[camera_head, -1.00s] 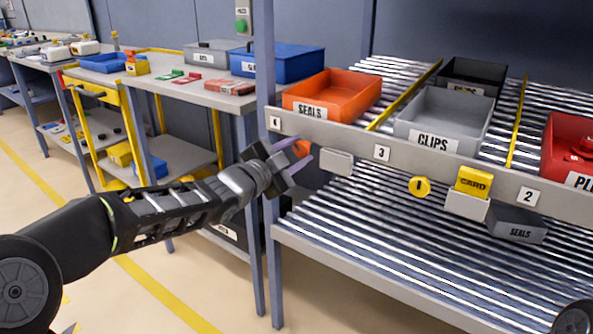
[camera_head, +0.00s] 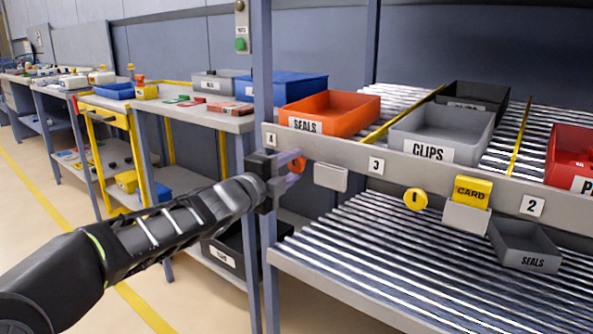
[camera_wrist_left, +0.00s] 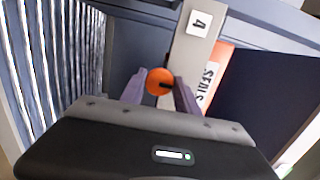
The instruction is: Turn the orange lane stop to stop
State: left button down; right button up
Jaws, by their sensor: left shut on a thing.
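The orange lane stop (camera_head: 298,164) is a round knob on the front rail below the lane 4 label. It also shows in the left wrist view (camera_wrist_left: 159,80), with a dark mark on its face running roughly level there. My left gripper (camera_head: 290,178) is at the rail with its purple fingers on either side of the knob. In the left wrist view the fingers (camera_wrist_left: 160,92) are shut on the orange knob. The gripper covers part of the knob in the head view. My right gripper is not in view.
A blank white card holder (camera_head: 330,177) sits just right of the knob on the rail (camera_head: 400,165). A yellow lane stop (camera_head: 415,199) and a yellow card (camera_head: 472,190) are further right. The orange seals bin (camera_head: 335,113) stands above, and a rack post (camera_head: 262,80) is close left.

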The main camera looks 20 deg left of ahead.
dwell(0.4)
pick_arm(q)
jog(key=c, duration=0.9)
grip_release()
jog(key=p+v, duration=0.1)
jog(key=v, duration=0.6)
jog(key=shift+s+p, duration=0.3)
jog(key=shift+s, duration=0.05)
jog(key=shift+a, duration=0.15)
